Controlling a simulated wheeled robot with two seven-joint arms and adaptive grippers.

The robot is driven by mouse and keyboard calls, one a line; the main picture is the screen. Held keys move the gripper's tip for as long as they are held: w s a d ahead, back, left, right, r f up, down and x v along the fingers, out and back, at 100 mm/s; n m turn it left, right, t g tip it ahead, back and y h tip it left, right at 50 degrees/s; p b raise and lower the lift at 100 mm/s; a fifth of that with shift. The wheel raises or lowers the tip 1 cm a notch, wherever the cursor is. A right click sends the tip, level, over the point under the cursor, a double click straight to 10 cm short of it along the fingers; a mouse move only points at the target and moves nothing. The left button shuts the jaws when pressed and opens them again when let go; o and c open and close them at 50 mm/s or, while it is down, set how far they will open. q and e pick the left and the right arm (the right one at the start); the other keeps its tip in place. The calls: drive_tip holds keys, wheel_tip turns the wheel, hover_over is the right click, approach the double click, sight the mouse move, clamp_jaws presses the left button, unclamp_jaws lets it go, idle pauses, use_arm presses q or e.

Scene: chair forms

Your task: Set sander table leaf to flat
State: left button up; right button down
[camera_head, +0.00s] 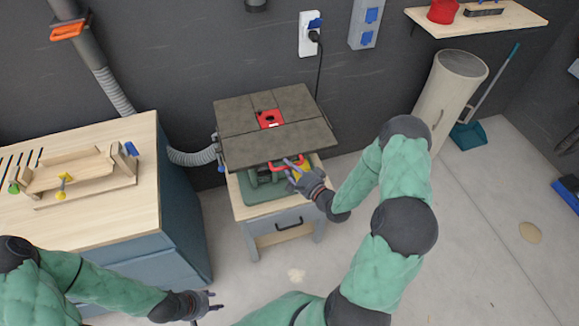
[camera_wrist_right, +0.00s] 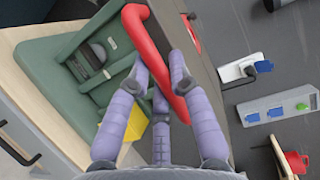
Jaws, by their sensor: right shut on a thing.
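The sander table (camera_head: 240,112) stands against the wall in the head view, with a dark grey top and a red insert. Its front leaf (camera_head: 262,145) is a dark panel along the near edge; I cannot tell its exact tilt. My right gripper (camera_head: 294,168) is at the front right of the table, beneath the leaf's edge. In the right wrist view its purple fingers (camera_wrist_right: 160,82) are closed around a red curved handle (camera_wrist_right: 138,20), beside the green machine body (camera_wrist_right: 60,75). My left gripper (camera_head: 208,302) is low in front of the blue cabinet, empty, fingers apart.
A wooden-topped blue cabinet (camera_head: 135,205) with a jig (camera_head: 80,178) stands left of the sander. A grey hose (camera_head: 190,158) runs between them. A tall beige bin (camera_head: 450,92) and a blue dustpan (camera_head: 468,136) stand right. Floor in front is mostly clear.

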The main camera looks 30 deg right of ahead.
drive_tip(key=shift+w+d+r, duration=0.1)
drive_tip(key=shift+r, duration=0.15)
drive_tip(key=c, duration=1.1)
unclamp_jaws()
drive_tip(key=shift+f, duration=0.1)
drive_tip(key=s+d, duration=0.1)
drive_tip(key=s, duration=1.1)
drive_tip(key=shift+d+r, duration=0.4)
